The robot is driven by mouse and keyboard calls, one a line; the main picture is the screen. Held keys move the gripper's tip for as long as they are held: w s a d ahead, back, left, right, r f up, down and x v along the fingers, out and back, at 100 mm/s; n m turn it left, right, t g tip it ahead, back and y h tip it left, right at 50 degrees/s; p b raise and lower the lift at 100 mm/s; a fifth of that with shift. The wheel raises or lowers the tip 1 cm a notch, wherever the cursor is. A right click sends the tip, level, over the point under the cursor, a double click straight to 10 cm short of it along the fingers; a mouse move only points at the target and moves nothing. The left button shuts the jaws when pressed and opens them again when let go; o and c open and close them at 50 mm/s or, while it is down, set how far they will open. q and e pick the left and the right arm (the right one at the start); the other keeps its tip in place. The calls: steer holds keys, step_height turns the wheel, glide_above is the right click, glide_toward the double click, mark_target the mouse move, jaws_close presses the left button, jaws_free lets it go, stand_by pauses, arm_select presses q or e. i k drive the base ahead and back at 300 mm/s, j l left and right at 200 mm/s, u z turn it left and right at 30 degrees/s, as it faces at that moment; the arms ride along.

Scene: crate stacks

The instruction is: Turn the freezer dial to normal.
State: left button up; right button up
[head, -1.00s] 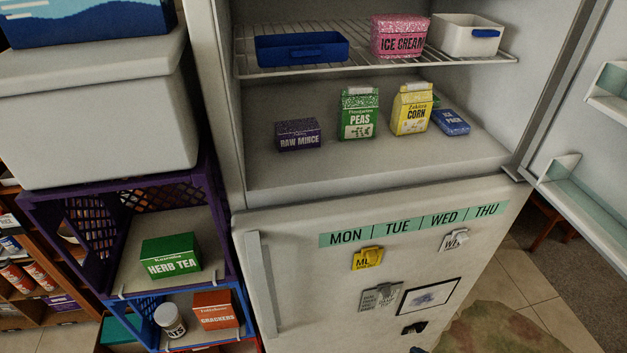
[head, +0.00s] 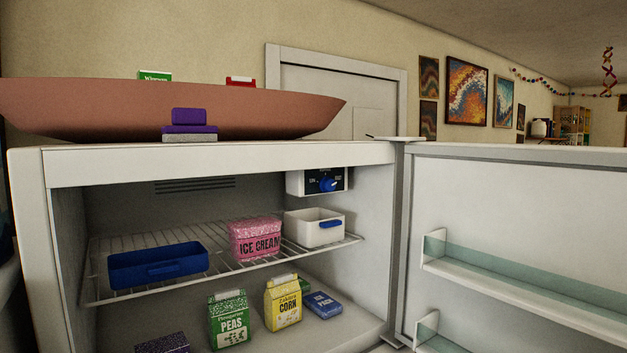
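The freezer dial (head: 328,184) is a blue knob on a black panel of a white control box, at the upper right inside the open freezer compartment (head: 220,161). Small white lettering sits on both sides of the knob; it is too small to read surely, and I cannot tell the exact setting. The freezer door (head: 520,215) stands open to the right. Neither of my grippers shows in the head view.
A wire shelf (head: 222,264) below the dial holds a blue tray (head: 158,268), an ice cream box (head: 256,240) and a white bin (head: 313,231). Peas (head: 229,320) and corn (head: 283,303) cartons stand underneath. A large reddish bowl (head: 170,107) rests on top.

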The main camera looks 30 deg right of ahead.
mark_target(327, 184)
steer(key=z, duration=1.05)
steer(key=k+l+u, duration=0.1)
steer(key=l, duration=0.2)
